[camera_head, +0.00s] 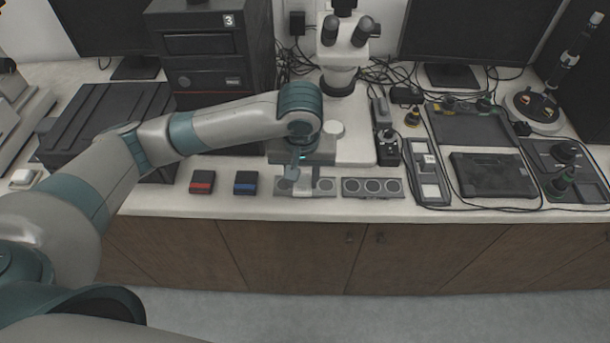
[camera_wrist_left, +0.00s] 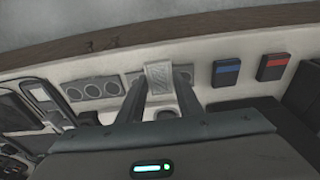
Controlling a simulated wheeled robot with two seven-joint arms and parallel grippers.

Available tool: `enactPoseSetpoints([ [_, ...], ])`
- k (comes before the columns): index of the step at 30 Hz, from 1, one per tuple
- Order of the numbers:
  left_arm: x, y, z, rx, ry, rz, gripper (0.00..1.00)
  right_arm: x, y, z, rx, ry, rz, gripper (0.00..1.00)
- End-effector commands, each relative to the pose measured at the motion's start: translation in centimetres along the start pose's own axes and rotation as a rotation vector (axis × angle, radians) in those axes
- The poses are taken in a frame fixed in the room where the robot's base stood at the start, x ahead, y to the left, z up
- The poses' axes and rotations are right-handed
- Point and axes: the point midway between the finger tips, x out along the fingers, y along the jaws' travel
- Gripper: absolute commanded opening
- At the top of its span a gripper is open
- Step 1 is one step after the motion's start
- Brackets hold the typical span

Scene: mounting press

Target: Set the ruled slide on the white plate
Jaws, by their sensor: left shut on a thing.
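My left gripper (camera_head: 305,182) is over the front part of the counter, in front of the microscope. In the left wrist view, its fingers (camera_wrist_left: 160,84) are shut on a small pale slide with a fine pattern, the ruled slide (camera_wrist_left: 158,76). The slide is hardly visible in the head view. A round white plate (camera_head: 333,128) lies on the microscope's pale base, behind the gripper. My right gripper is not in view.
Grey holders with round wells lie under the gripper (camera_head: 283,187) and to its right (camera_head: 372,188). A red box (camera_head: 202,181) and a blue box (camera_head: 246,182) stand left of it. The microscope (camera_head: 340,60) rises behind. Cables and trays fill the right side.

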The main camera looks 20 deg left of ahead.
Motion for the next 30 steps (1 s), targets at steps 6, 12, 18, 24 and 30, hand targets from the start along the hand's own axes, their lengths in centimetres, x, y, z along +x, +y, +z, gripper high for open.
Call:
enactPoseSetpoints([
  [6, 2.7, 0.2, -3.6, -0.002, 0.001, -0.003, 0.10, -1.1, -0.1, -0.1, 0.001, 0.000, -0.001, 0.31],
  [12, 4.2, 0.5, -5.2, -0.001, 0.002, -0.001, 0.10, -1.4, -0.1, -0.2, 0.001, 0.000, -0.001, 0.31],
  [18, 4.4, 0.5, -5.3, 0.001, 0.002, 0.000, 0.10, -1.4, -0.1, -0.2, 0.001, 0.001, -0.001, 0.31],
  [24, 4.5, 0.5, -5.3, 0.001, 0.001, -0.001, 0.10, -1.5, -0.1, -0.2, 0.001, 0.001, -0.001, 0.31],
  [30, 6.3, 0.4, -4.9, 0.001, -0.001, -0.003, 0.10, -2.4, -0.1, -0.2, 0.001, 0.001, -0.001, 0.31],
])
